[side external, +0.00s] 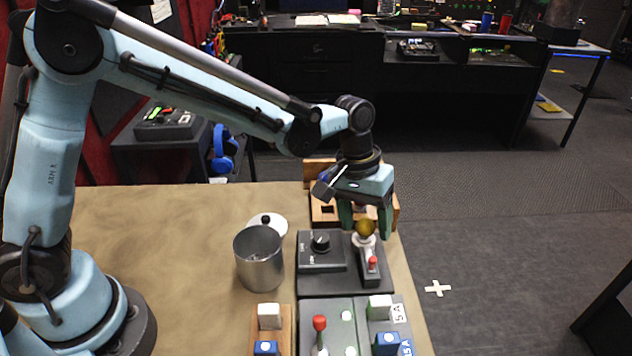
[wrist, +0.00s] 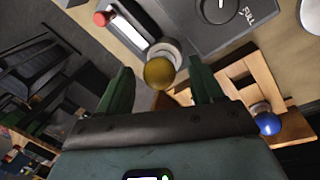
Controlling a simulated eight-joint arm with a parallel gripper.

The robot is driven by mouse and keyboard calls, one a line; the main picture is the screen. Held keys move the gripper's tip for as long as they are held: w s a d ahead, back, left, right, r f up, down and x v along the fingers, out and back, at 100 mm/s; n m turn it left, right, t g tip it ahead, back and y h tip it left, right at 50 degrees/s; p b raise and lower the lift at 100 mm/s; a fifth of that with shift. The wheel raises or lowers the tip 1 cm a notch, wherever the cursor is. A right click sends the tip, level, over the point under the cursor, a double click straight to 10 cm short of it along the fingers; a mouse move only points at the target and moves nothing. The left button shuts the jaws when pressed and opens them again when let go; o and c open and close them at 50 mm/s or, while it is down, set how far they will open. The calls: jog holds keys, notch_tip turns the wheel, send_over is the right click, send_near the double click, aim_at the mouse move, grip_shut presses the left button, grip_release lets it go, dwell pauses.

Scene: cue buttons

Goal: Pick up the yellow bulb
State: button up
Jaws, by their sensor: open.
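The yellow bulb (side external: 365,228) sits on top of a white holder at the right end of the dark panel, near the table's right edge. It also shows in the wrist view (wrist: 159,73), between and just ahead of the fingertips. My gripper (side external: 365,222) points down over the bulb with its green fingers apart. In the wrist view the gripper (wrist: 160,82) is open, with one finger on each side of the bulb. I cannot tell whether either finger touches it.
A dial box (side external: 321,252) stands just left of the bulb. A wooden tray (wrist: 247,80) with a blue bulb (wrist: 268,124) lies behind. Switches and a red-knobbed lever (side external: 320,323) are in front.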

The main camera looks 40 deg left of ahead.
aim_at(371, 229)
jog(key=c, duration=1.1)
jog(key=shift+r, duration=0.15)
jog(key=shift+r, duration=0.55)
jog(key=r, duration=0.2)
jog(key=s+r, duration=0.1)
jog(key=shift+d+r, duration=0.2)
jog(key=shift+d, duration=0.15)
jog(key=s+d+r, duration=0.4)
jog(key=s, duration=0.1)
jog(key=s+d+r, duration=0.2)
jog(key=s, duration=0.1)
jog(key=shift+s+d+r, duration=0.15)
jog(key=shift+s, duration=0.05)
